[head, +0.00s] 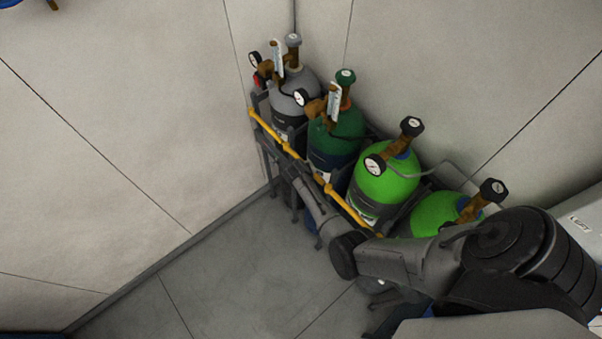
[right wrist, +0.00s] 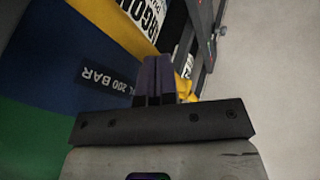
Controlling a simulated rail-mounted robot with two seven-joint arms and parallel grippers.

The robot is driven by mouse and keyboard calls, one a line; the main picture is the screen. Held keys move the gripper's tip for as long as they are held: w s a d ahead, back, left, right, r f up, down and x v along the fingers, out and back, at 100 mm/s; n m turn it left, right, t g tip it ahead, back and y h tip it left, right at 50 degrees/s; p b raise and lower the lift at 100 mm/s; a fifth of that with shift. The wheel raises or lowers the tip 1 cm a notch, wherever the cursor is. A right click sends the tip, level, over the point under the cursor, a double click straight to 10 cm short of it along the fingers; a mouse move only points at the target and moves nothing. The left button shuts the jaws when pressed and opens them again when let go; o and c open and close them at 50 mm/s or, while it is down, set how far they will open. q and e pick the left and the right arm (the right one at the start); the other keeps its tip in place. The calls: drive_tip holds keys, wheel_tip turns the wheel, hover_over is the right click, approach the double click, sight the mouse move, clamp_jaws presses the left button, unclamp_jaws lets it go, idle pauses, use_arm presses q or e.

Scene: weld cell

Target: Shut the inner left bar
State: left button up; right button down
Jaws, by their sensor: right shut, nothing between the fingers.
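A rack holds gas cylinders in a row, with yellow bars along its front. One yellow bar (head: 265,128) runs across the front of the grey cylinder (head: 292,92). The yellow line continues past the dark green cylinder (head: 335,135) to a bar (head: 352,212) before a bright green cylinder (head: 385,185). Which bar is the inner left one I cannot tell for sure. My right gripper (head: 284,170) is at the rack's front, just below the bars. In the right wrist view its fingers (right wrist: 158,78) are shut and empty, close to a yellow part (right wrist: 184,84); contact is unclear. My left gripper is out of view.
A second bright green cylinder (head: 436,212) stands at the right, partly behind my right arm. Gauges and valves top the cylinders. Walls close in behind and left of the rack (head: 262,150). The floor (head: 235,270) in front is clear at the left.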

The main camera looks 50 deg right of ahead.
drive_tip(key=a+f+p+v, duration=0.1)
drive_tip(key=a+v, duration=0.1)
drive_tip(key=v, duration=1)
drive_tip(key=shift+w, duration=0.3)
drive_tip(key=shift+a, duration=0.15)
